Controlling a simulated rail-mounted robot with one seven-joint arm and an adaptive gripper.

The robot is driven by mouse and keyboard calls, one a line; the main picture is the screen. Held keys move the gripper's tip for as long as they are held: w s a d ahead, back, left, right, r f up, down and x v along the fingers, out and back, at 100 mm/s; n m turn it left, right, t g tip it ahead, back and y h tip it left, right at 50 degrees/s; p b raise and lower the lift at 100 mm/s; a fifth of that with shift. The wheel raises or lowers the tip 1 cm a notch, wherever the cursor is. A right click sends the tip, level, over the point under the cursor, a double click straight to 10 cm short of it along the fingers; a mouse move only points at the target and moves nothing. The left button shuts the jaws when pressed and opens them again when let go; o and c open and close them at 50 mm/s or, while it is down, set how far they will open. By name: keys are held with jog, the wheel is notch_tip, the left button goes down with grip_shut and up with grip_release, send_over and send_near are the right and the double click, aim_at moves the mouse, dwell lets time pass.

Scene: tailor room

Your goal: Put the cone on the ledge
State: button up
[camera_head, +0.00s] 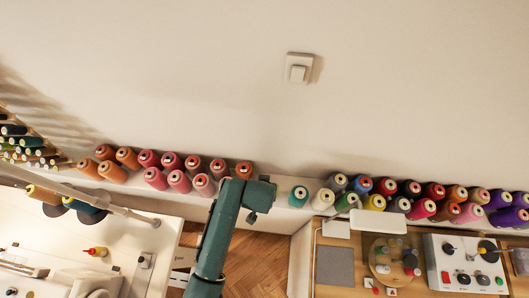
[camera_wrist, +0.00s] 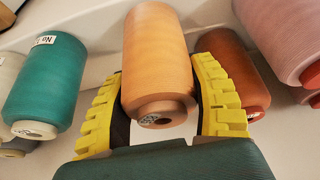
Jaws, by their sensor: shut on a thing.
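An orange cone of thread (camera_wrist: 158,60) is between the two yellow fingers of my gripper (camera_wrist: 160,85) in the wrist view, with its round end towards the camera. My gripper is shut on it. In the head view my arm's end hangs over the white ledge (camera_head: 281,215) along the wall, in the gap between the pink and orange cones and a teal cone (camera_head: 299,195). The fingers and the held cone are hidden there under my arm. I cannot tell whether the cone touches the ledge.
In the wrist view a teal cone (camera_wrist: 42,85) is close left of my fingers. A brown-orange cone (camera_wrist: 232,70) is close right, with a pink cone (camera_wrist: 283,38) beyond. More cones line the ledge both ways. A wooden workbench (camera_head: 340,292) and a white table (camera_head: 130,225) stand below.

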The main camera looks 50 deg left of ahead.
jog(key=shift+f, duration=0.15)
jog(key=shift+f, duration=0.15)
jog(key=o, duration=1.2)
